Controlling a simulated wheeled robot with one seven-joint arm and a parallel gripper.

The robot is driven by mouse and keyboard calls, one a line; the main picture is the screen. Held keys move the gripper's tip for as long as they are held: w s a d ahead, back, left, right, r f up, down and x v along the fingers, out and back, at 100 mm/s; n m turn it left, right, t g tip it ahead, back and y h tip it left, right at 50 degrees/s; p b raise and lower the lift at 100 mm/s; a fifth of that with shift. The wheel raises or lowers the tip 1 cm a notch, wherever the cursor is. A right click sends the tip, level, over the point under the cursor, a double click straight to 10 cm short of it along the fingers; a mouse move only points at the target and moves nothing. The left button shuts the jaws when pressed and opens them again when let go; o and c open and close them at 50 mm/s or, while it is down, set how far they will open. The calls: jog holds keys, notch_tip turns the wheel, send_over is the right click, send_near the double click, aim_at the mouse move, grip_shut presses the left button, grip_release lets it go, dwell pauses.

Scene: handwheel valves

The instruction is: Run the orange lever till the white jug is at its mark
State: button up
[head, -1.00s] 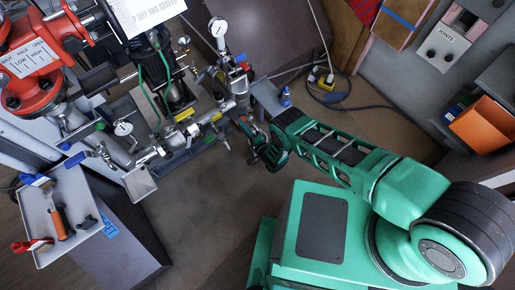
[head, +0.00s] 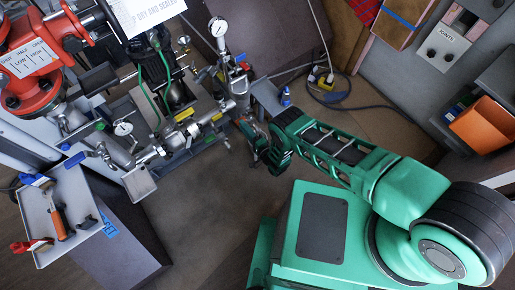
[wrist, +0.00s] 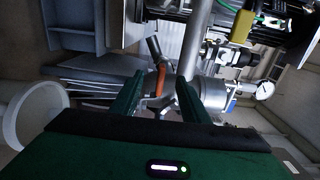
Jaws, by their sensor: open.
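The orange lever (wrist: 161,79) shows in the wrist view, upright in front of pale metal pipework. It appears between the two dark green fingers of my gripper (wrist: 158,95), which are apart, with a gap on both sides of the lever. I cannot tell how deep the lever sits between them. In the head view my gripper (head: 252,130) is at the right end of the pipework, and the lever is not clear there. I cannot make out the white jug for sure. A white round-rimmed thing (wrist: 32,112) at the left of the wrist view is cut off by the frame.
A dial gauge (head: 218,27) stands above the pipework near my gripper; a dial also shows in the wrist view (wrist: 264,89). A red valve body (head: 35,88) is at upper left. A tray of tools (head: 62,222) is at lower left. The floor below the pipework is clear.

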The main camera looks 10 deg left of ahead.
jog(key=shift+v, duration=2.1)
jog(key=shift+s, duration=0.1)
